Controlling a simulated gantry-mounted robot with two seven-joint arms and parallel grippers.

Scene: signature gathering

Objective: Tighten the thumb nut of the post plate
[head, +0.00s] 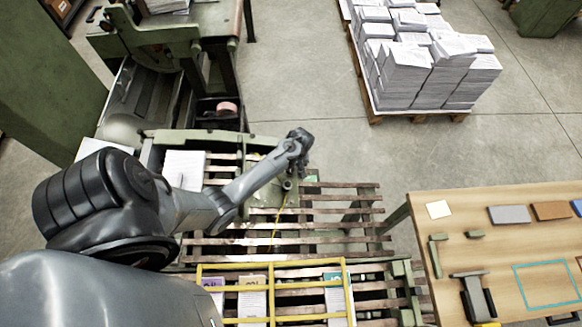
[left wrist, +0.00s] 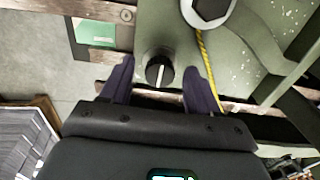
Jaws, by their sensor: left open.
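My left gripper (head: 300,166) hangs over the green plate (head: 262,196) on the slatted table. In the left wrist view it is open, with its dark purple fingers (left wrist: 160,82) apart. A round black knob with a white line, apparently the thumb nut (left wrist: 158,70), sits on the green plate (left wrist: 170,28) between the fingertips, with a gap to each finger. A large hex-shaped post top (left wrist: 208,10) stands beside the knob, with a yellow cord (left wrist: 203,60) running from it. In the head view my gripper hides the knob. My right gripper is not in view.
A yellow frame (head: 272,263) with paper bundles lies at the front of the slatted table (head: 335,228). A wooden workbench (head: 450,235) with tools and blocks stands at the right. A pallet of paper stacks (head: 425,65) is behind. Green machinery (head: 165,35) stands at the left.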

